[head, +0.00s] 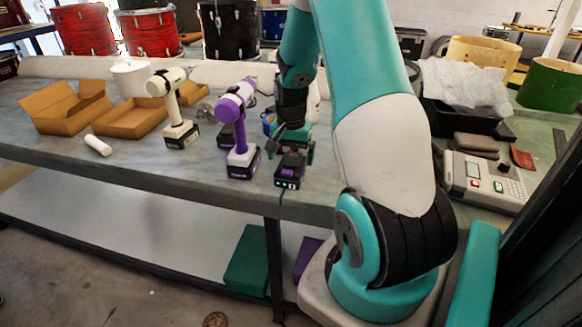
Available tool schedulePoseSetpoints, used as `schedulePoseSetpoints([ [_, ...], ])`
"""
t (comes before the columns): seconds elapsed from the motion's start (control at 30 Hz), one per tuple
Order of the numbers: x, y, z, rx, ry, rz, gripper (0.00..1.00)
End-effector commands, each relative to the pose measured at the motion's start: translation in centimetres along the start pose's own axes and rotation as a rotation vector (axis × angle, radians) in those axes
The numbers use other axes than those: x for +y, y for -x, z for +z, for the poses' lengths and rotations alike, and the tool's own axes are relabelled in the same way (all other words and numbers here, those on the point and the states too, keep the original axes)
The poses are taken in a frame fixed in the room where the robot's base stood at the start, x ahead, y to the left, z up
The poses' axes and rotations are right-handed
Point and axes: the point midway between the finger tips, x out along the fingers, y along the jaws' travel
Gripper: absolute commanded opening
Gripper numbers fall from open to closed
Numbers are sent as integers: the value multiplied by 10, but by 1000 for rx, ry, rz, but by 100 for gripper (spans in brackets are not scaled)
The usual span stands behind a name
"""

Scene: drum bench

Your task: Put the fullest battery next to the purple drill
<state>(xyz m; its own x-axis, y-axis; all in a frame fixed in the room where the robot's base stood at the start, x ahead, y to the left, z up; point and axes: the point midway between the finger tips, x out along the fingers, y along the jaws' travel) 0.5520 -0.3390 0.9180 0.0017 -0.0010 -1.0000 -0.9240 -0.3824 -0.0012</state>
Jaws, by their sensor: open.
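The purple drill (236,108), purple and white with a dark base, stands upright near the front of the bench. To its right, near the front edge, is a black and purple battery (291,172); small lit marks show low on its front. A dark cable runs down below it, and I cannot tell whether it sits in a charger. Another dark battery-like block (226,135) is partly hidden behind the purple drill. My gripper (297,152) points down, open, just behind and above the lit battery; whether it touches is unclear. Charge levels are too small to read.
A cream drill (172,100) stands left of the purple one. Open cardboard boxes (134,118) and a white cylinder (98,145) lie further left. A grey keypad device (484,182) is at right. The bench (190,175) front is clear left of the purple drill.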

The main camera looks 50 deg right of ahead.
Motion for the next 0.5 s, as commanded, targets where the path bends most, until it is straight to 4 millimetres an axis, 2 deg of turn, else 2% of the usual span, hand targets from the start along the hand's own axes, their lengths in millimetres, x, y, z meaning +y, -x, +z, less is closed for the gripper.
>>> schedulePoseSetpoints([
  [0.03, -1, 13, -1, 6, 0, -4, 100],
  [0.2, 0, 48, -1, 4, 0, -2, 100],
  [0.33, 0, 65, 0, 2, 0, -1, 100],
  [0.5, 0, 74, 0, 0, 0, 0, 100],
])
